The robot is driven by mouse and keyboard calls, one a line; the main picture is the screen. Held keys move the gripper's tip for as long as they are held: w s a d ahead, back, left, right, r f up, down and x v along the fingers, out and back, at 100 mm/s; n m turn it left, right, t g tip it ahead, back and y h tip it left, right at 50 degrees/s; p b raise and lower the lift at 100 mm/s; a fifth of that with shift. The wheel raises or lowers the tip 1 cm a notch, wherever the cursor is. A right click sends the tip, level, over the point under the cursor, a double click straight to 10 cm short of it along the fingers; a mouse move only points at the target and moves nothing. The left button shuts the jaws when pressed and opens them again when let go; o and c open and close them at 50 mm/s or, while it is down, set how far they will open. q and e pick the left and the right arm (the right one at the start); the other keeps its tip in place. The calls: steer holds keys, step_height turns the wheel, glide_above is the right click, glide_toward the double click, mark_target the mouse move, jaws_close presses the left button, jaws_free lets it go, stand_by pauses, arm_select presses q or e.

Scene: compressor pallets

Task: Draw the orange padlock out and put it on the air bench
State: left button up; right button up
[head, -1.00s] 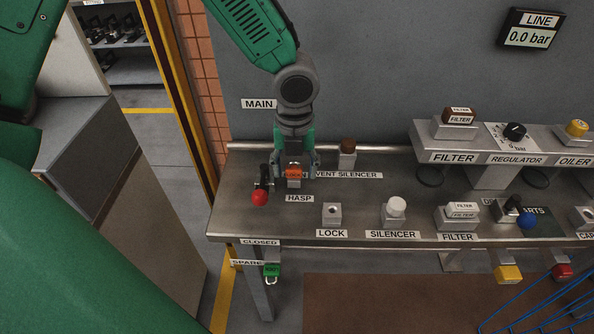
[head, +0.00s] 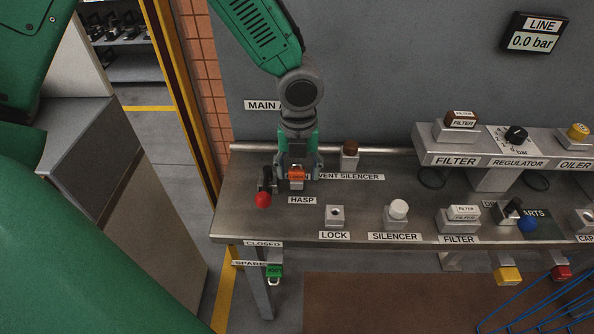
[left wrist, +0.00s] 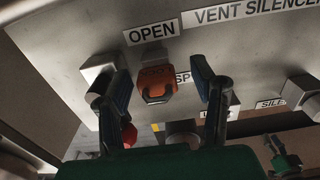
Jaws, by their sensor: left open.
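The orange padlock (head: 296,173) sits at the hasp, above the HASP label on the air bench (head: 330,228). In the left wrist view the padlock (left wrist: 156,84) shows its orange body between the two fingers. My left gripper (head: 297,172) is open, with one finger on each side of the padlock and a visible gap to each in the wrist view. The red-knobbed valve handle (head: 263,199) stands just left of the gripper. The LOCK block (head: 335,215) with a hole in its top is on the bench to the right.
A brown-topped vent silencer (head: 350,153) stands close right of the gripper. A white-capped silencer (head: 398,211) and a filter block (head: 459,218) stand further right. A green padlock (head: 273,273) hangs below the bench's front edge. Bare bench lies between the LOCK block and the silencer.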

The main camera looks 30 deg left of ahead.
arm_select(q)
steer(key=shift+d+r, duration=0.1)
steer(key=shift+d, duration=0.2)
steer(key=shift+p, duration=0.45)
steer(key=shift+a, duration=0.3)
steer(key=shift+c, duration=0.4)
jaws_close()
steer(key=shift+d, duration=0.1)
